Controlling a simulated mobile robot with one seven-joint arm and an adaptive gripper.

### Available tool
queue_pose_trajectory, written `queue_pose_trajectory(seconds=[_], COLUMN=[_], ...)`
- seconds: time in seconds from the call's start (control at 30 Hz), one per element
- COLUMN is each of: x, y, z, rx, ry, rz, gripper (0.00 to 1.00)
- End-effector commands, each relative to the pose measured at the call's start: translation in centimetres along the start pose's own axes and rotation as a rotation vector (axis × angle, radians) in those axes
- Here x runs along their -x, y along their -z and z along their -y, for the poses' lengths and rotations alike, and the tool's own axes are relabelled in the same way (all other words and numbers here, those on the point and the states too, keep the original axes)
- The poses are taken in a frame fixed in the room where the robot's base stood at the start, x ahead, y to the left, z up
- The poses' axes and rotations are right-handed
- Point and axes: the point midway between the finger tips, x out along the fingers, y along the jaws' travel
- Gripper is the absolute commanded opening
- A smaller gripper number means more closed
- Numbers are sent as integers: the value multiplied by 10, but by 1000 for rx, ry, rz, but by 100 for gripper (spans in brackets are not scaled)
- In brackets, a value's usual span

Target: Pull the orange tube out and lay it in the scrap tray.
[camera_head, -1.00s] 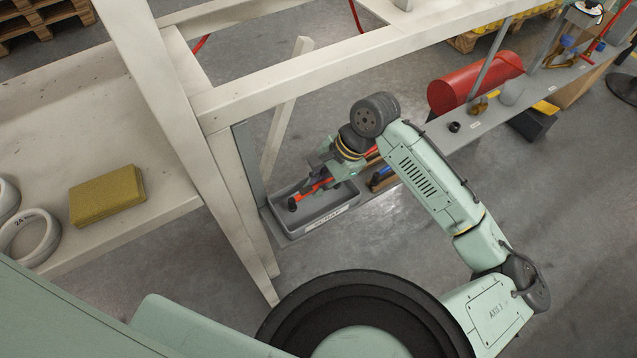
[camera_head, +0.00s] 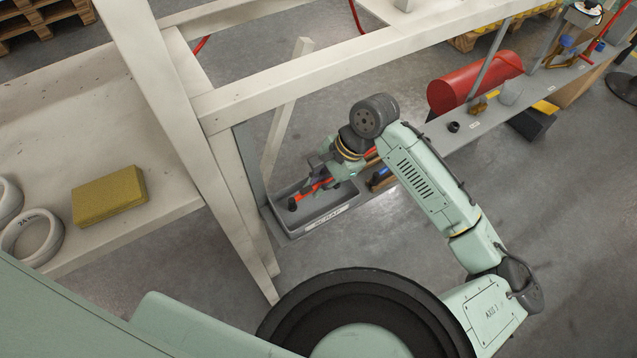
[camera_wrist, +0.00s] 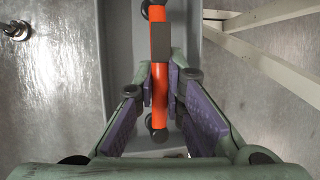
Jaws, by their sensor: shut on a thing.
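My gripper (camera_head: 322,176) is low over the grey scrap tray (camera_head: 347,205). It is shut on the orange tube (camera_wrist: 159,95), with its purple-padded fingers (camera_wrist: 160,85) on either side. The tube also shows in the head view (camera_head: 313,187) as a short orange-red length. In the wrist view the tube runs lengthwise along the tray and has dark fittings on it. A dark end piece (camera_head: 292,204) shows at the tray's left. I cannot tell whether the tube touches the tray floor. The tray's front carries a label reading SCRAP.
The pale frame's leg (camera_head: 245,200) stands close left of the tray. A pale beam (camera_head: 330,75) crosses above and behind my gripper. A small blue-and-orange thing (camera_head: 380,176) sits right of the tray. A red cylinder (camera_head: 465,88) and other items stand farther right. A yellow block (camera_head: 110,197) lies on the left shelf.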

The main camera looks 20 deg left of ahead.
Motion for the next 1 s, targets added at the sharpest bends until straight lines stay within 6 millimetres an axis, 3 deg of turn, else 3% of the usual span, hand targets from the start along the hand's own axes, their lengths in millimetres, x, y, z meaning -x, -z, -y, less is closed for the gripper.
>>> queue_pose_trajectory(seconds=[1.0], x=[-7], y=[3], z=[-2], rx=[-1], ry=[0], rz=[1], gripper=[0])
